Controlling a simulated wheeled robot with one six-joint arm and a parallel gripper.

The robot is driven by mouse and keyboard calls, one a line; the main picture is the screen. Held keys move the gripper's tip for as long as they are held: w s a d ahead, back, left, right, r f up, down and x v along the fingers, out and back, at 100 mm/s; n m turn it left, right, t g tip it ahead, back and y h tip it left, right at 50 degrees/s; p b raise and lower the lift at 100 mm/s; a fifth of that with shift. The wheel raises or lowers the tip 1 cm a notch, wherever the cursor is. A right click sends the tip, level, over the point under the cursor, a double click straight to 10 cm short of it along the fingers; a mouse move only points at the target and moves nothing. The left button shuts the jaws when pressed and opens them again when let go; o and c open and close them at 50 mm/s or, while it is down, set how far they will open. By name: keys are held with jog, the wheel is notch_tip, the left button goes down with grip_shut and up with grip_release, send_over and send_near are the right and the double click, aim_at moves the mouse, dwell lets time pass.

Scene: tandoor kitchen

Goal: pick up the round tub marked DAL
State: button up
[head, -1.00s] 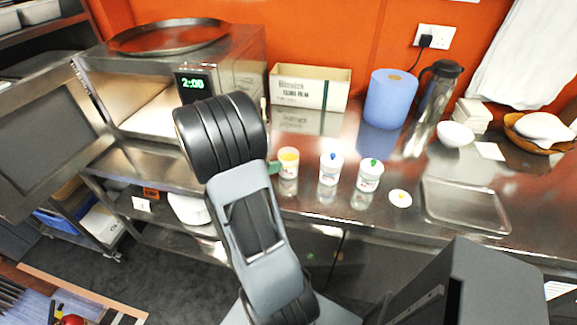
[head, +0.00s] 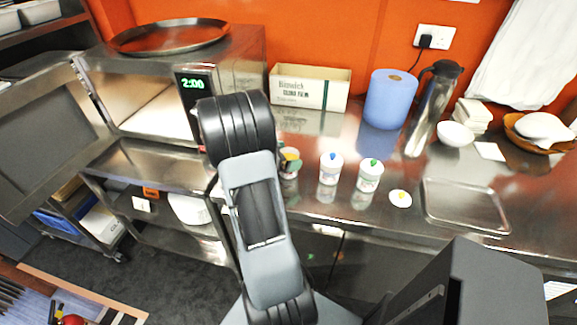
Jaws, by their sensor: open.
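Three small round white tubs stand in a row on the steel counter. The left tub (head: 289,153) has a yellow top and is partly covered by my arm and gripper. The middle tub (head: 330,168) has a blue knob on its lid. The right tub (head: 369,175) has a green knob. Their labels are too small to read, so I cannot tell which is marked DAL. My gripper (head: 292,166) is mostly hidden behind my arm; a small greenish part shows in front of the left tub. It is open, and I cannot tell whether it touches the tub.
A round lid (head: 400,198) with a yellow knob lies right of the tubs, beside a steel tray (head: 464,222). A blue paper roll (head: 390,98), a steel flask (head: 428,105) and a carton (head: 309,87) stand behind. An oven (head: 218,62) with its door open is at left.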

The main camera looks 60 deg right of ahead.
jog(key=shift+c, duration=0.2)
jog(key=c, duration=1.4)
jog(key=shift+o, duration=0.2)
jog(key=shift+r, duration=0.1)
